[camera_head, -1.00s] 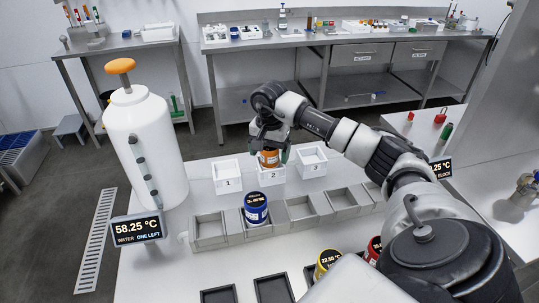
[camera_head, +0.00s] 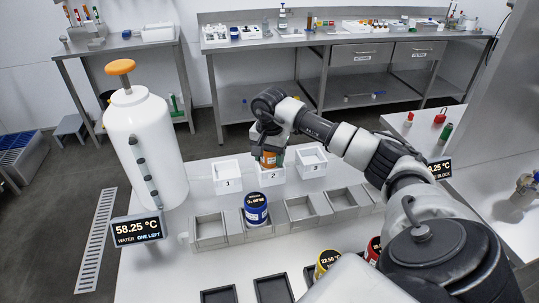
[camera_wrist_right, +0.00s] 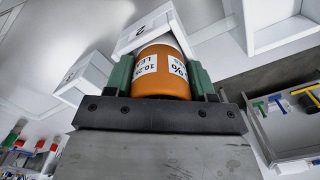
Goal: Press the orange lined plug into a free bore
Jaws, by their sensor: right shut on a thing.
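An orange cylinder (camera_head: 269,160) with a white printed label is held by my right gripper (camera_head: 268,148). In the right wrist view the orange cylinder (camera_wrist_right: 160,75) sits between two green finger pads, which are shut on it. It is at white box 2 (camera_head: 272,177), in or just above its opening; I cannot tell how deep. Beyond the gripper, white box walls show in the wrist view. A grey row of square compartments (camera_head: 284,213) lies in front. A blue can (camera_head: 256,210) stands in one compartment; several others look empty. My left gripper is not in view.
White boxes 1 (camera_head: 227,177) and 3 (camera_head: 312,163) flank box 2. A yellow can (camera_head: 326,262) and a red can (camera_head: 374,249) stand near the front. Dark trays (camera_head: 272,289) lie at the front edge. A white tank (camera_head: 145,145) with an orange knob stands left.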

